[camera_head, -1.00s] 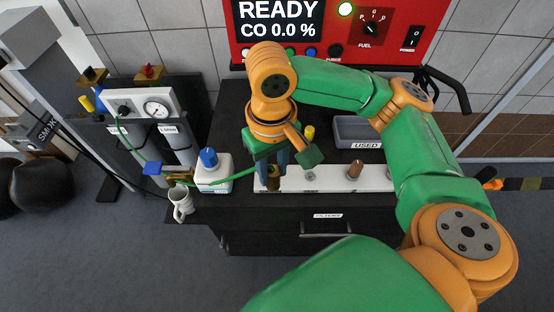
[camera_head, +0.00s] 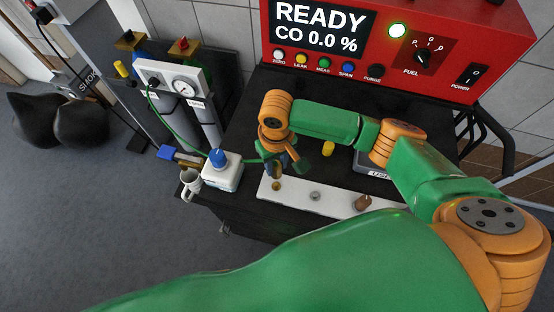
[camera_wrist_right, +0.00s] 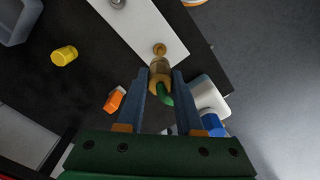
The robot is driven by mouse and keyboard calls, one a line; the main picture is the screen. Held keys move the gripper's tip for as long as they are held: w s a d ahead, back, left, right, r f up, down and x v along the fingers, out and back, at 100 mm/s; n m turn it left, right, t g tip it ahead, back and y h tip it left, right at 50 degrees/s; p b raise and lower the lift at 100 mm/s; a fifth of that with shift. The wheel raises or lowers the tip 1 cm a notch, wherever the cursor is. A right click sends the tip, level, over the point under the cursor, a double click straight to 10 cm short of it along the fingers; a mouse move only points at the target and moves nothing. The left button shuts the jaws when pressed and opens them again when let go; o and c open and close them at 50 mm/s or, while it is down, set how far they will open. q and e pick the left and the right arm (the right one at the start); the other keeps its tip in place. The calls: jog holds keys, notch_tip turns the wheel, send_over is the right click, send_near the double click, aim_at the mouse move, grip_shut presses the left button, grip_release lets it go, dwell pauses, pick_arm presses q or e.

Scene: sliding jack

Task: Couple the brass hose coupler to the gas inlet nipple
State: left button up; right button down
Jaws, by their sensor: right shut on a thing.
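My right gripper (camera_head: 277,168) is over the left end of the white strip (camera_head: 295,194) on the bench. In the wrist view its two blue fingers (camera_wrist_right: 160,88) are shut on the brass hose coupler (camera_wrist_right: 159,70), and a green hose (camera_wrist_right: 165,96) comes from it. The brass gas inlet nipple (camera_wrist_right: 159,49) shows just beyond the coupler's end; it also shows in the head view (camera_head: 277,186). The two look nearly in line and very close. I cannot tell whether they touch. My left gripper is not in view.
A brown knob (camera_head: 363,202) is on the strip. The red analyzer (camera_head: 430,75) stands behind.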

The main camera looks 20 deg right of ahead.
jog(key=shift+w+f+b, duration=0.1)
jog(key=shift+f+b, duration=0.3)
jog(key=shift+f, duration=0.35)
notch_tip(320, 180, down, 4)
jog(key=shift+f+b, duration=0.15)
jog(key=shift+b, duration=1)
jog(key=shift+p, duration=0.45)
jog(key=shift+p, duration=0.5)
